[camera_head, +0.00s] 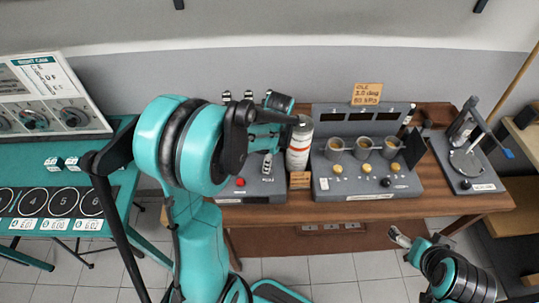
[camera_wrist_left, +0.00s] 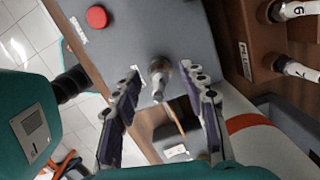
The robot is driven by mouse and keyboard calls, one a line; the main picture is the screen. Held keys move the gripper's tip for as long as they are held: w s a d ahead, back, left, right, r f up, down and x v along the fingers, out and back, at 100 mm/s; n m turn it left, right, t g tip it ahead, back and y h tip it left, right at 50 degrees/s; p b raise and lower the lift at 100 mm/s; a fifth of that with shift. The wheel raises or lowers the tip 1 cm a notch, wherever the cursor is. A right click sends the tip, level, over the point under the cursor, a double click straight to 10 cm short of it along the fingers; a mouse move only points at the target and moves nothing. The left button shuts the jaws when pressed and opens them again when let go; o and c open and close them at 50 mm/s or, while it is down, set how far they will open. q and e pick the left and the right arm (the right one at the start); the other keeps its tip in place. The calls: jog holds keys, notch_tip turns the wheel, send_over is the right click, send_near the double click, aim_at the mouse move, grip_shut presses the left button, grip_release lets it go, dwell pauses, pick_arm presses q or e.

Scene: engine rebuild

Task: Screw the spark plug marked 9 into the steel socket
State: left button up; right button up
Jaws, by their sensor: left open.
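My left gripper (camera_head: 266,148) is over the grey block with the red button in the head view. In the left wrist view its two fingers (camera_wrist_left: 162,112) are apart with nothing clamped between them. A shiny steel fitting (camera_wrist_left: 158,78) stands on the grey block between and beyond the fingertips; it also shows in the head view (camera_head: 267,165). I cannot tell whether a plug sits in it. Numbered plugs (camera_wrist_left: 294,10) stick out of a wooden rack at right; the number is hard to read. My right gripper (camera_head: 399,237) is low in front of the table, its jaws unclear.
A white bottle with a red band (camera_head: 300,146) stands close right of the grey block (camera_wrist_left: 130,30). A grey console with cups (camera_head: 363,175) and a press stand (camera_head: 467,165) are further right. A teal bench (camera_head: 60,178) is at left.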

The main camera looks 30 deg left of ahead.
pick_arm(q)
jog(key=shift+f, duration=0.2)
jog(key=shift+c, duration=0.4)
grip_shut()
jog(key=shift+m, duration=1.1)
jog(key=m+t+b, duration=0.1)
jog(key=m, duration=0.3)
jog(key=shift+m, duration=0.3)
jog(key=m, duration=0.7)
jog(key=shift+m+t+h+b, duration=0.3)
jog(key=shift+t+b, duration=0.05)
jog(key=shift+t, duration=0.05)
jog(key=shift+o, duration=0.4)
grip_release()
